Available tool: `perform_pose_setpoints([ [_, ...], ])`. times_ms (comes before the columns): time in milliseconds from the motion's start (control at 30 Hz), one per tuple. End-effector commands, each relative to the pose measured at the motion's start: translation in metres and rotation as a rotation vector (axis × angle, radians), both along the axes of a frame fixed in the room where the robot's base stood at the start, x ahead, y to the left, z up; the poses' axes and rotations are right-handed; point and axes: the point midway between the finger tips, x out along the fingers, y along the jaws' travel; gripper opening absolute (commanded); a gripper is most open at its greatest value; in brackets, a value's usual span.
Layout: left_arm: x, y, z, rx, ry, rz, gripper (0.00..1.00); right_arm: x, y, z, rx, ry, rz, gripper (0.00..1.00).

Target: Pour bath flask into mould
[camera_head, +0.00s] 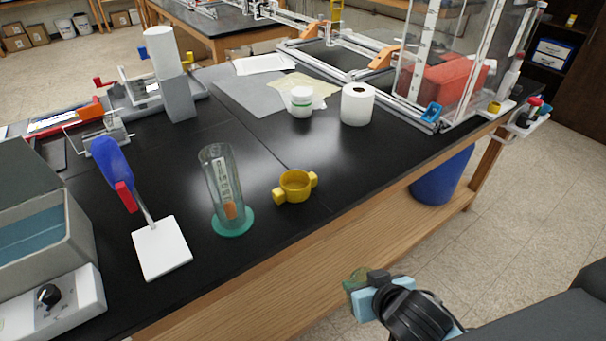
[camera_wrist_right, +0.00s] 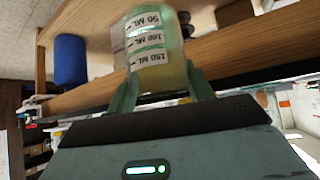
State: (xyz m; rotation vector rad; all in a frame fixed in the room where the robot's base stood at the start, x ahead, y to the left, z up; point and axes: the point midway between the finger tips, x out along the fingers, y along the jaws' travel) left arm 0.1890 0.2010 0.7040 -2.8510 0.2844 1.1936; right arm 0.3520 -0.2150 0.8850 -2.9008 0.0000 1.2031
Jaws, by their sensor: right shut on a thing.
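My right gripper (camera_head: 366,287) is low at the front, out over the floor beyond the bench's front edge. In the right wrist view, its two fingers (camera_wrist_right: 162,88) are shut on a clear flask (camera_wrist_right: 158,70) with white volume labels that read upside down and pale yellowish contents. In the head view only a small greenish part of the flask (camera_head: 354,281) shows; the rest is hidden by the gripper. A yellow two-lugged cup, which looks like the mould (camera_head: 296,187), stands on the black bench, apart from the gripper. My left gripper is not in view.
A clear cylinder on a green base (camera_head: 231,226) stands left of the yellow cup. A grey bath with blue liquid (camera_head: 40,235) is at far left. Bench right of the cup is clear.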

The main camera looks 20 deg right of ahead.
Motion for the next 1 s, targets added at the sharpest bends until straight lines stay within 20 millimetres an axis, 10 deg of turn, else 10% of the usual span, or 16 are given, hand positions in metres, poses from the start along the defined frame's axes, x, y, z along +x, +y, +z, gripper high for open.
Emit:
perform_pose_setpoints([
  [333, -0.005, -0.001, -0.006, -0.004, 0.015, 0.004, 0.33, -0.003, -0.001, -0.009, -0.001, 0.005, 0.001, 0.28],
  [600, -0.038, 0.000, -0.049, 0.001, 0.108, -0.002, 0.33, -0.024, -0.009, -0.075, -0.003, 0.022, 0.014, 0.28],
  [1000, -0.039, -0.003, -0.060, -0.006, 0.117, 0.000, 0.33, -0.033, -0.069, -0.104, -0.007, 0.001, 0.102, 0.28],
])
